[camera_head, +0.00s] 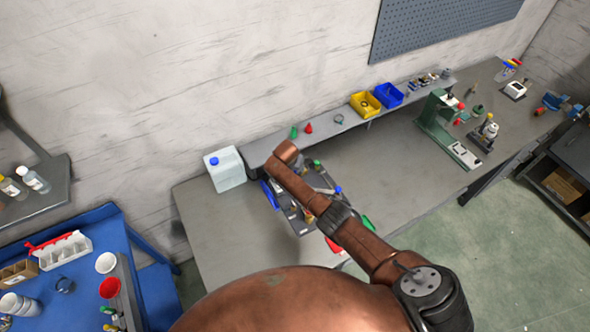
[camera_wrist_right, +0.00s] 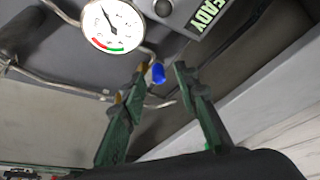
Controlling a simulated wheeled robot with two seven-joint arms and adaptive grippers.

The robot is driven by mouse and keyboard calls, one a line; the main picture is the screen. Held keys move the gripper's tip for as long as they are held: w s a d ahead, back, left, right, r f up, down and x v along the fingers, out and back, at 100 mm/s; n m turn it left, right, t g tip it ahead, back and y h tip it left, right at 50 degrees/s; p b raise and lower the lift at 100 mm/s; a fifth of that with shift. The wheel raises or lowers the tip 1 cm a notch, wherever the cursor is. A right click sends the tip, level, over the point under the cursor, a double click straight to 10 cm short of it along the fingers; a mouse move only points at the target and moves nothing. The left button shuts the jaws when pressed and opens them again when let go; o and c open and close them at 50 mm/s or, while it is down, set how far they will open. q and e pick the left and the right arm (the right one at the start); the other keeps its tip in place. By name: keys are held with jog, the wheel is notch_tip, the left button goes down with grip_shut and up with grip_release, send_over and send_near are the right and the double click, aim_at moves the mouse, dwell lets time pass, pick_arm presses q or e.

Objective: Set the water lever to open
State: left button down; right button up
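In the right wrist view, a blue capped end (camera_wrist_right: 158,73), which looks like the water lever's handle, shows between the two fingertips of my right gripper (camera_wrist_right: 161,80). The green fingers are apart, one on each side of it, and I cannot tell whether either touches it. A thin metal pipe runs close to the blue end. In the head view, my copper-coloured right arm crosses the bench and hides part of the dark panel device (camera_head: 297,217). My left gripper is not in view.
A round gauge (camera_wrist_right: 113,25) and a green READY display (camera_wrist_right: 208,14) are close to the fingers. On the bench, a water jug (camera_head: 226,171) stands left of the device. A green press (camera_head: 440,125) stands to the right, with bare bench between.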

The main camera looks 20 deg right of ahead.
jog(key=v, duration=1.2)
dwell(0.4)
